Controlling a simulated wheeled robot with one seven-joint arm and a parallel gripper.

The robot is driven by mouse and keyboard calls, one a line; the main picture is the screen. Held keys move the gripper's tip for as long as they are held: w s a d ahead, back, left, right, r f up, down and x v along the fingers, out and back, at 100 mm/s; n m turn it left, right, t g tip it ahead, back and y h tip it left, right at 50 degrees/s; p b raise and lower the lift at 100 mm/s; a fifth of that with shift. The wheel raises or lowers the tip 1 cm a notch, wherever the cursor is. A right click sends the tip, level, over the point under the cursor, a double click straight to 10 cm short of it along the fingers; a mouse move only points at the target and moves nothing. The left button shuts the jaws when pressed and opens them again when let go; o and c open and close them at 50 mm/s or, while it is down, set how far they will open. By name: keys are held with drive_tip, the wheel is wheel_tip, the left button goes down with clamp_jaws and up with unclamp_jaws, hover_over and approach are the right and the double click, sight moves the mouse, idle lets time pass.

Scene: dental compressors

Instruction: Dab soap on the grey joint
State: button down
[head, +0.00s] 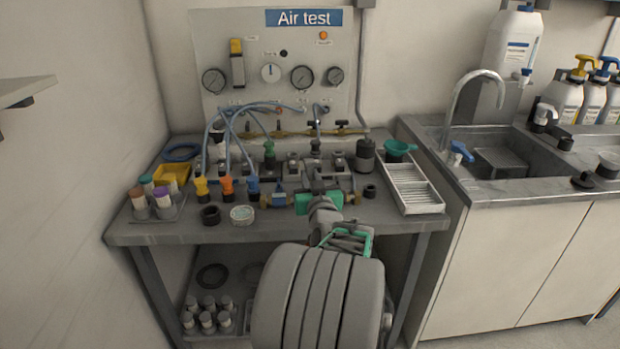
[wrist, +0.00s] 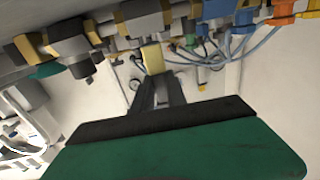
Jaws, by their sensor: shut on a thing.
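My gripper (head: 320,205) is over the front edge of the bench, in front of the fittings. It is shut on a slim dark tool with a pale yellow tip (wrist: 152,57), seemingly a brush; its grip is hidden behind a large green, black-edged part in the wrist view. The tip appears close to a dark grey fitting with brass parts (wrist: 147,18); I cannot tell whether they touch. A grey joint (head: 316,149) stands in the hose row, right of a green joint (head: 269,150). A round white dish (head: 242,214) with pale teal contents, possibly soap, sits at the front.
Yellow (head: 201,188), orange (head: 226,186) and blue (head: 252,186) fittings with hoses crowd the bench. A white tray (head: 425,198) is at its right, a bottle rack (head: 165,208) at its left. The gauge panel (head: 285,97) stands behind. A sink (head: 500,160) is farther right.

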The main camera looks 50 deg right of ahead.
drive_tip(key=shift+f+b, duration=0.55)
drive_tip(key=shift+b, duration=0.1)
idle(0.8)
wheel_tip(320, 180, up, 7)
drive_tip(key=p, duration=0.3)
idle(0.5)
drive_tip(key=shift+s+d, duration=0.1)
